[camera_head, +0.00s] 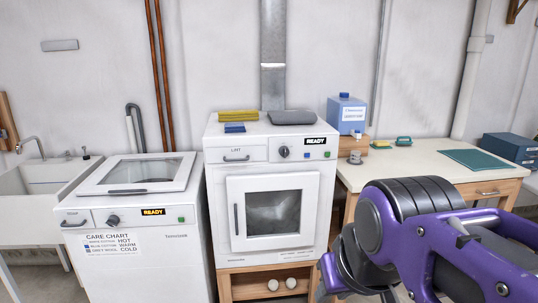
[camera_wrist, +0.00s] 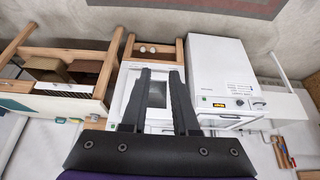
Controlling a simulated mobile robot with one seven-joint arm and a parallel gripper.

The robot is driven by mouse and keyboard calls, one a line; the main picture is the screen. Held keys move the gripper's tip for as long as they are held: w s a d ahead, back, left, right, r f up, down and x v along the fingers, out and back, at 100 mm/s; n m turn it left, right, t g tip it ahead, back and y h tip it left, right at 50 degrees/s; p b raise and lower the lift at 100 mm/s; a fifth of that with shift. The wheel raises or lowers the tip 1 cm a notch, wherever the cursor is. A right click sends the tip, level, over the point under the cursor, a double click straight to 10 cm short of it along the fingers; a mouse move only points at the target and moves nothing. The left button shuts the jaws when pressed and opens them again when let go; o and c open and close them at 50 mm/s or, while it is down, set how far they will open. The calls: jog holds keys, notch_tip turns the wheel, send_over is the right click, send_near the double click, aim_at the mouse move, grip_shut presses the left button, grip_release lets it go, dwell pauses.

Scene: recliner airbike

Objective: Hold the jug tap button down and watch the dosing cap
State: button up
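The blue jug (camera_head: 346,115) with a white label stands upright at the left end of the wooden table. A small tap shows low at its front, but its button is too small to make out. A small grey cup, apparently the dosing cap (camera_head: 355,158), sits in front of the jug, below the tap. I cannot tell its fill level. My gripper shows in the wrist view (camera_wrist: 158,72) with its two dark fingers apart and nothing between them. In the head view my purple arm is in the right foreground, well apart from the jug; the fingertips are not clear there.
The white dryer (camera_head: 275,205) stands left of the table (camera_head: 440,163), with yellow and blue cloths (camera_head: 238,116) and a grey folded item on top. The washer (camera_head: 135,240) and sink are further left. A green mat (camera_head: 474,159) and blue box (camera_head: 511,148) are at right.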

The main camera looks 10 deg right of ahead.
grip_shut()
dwell(1.4)
